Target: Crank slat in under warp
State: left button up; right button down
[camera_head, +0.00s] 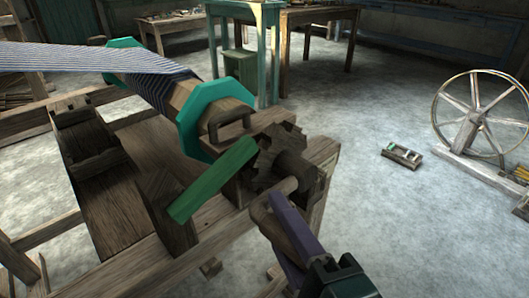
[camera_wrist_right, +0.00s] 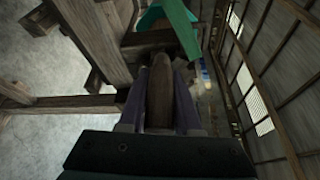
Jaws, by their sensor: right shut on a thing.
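My right gripper (camera_head: 276,202), with purple fingers, is shut on the wooden crank handle (camera_head: 262,216) at the right end of the loom's beam. In the right wrist view the brown handle (camera_wrist_right: 160,92) stands between the two fingers. The beam (camera_head: 188,96) lies between teal eight-sided end plates (camera_head: 215,118). The blue-and-white striped warp (camera_head: 85,57) runs from the left onto the beam and wraps it. A toothed wooden wheel (camera_head: 270,160) sits beside the crank. A green bar (camera_head: 214,180) slants against the wheel. I cannot make out a separate slat. My left gripper is not in view.
The wooden loom frame (camera_head: 110,205) fills the left, with an open wooden box (camera_head: 88,140) on it.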

jog(key=shift+r, duration=0.15)
dwell(0.4)
jog(key=c, duration=0.6)
grip_release()
jog(key=shift+s, duration=0.15)
jog(key=p+v, duration=0.1)
jog(key=v, duration=0.8)
jog(key=shift+s+d, duration=0.2)
jog(key=shift+s, duration=0.15)
jog(key=shift+a, duration=0.1)
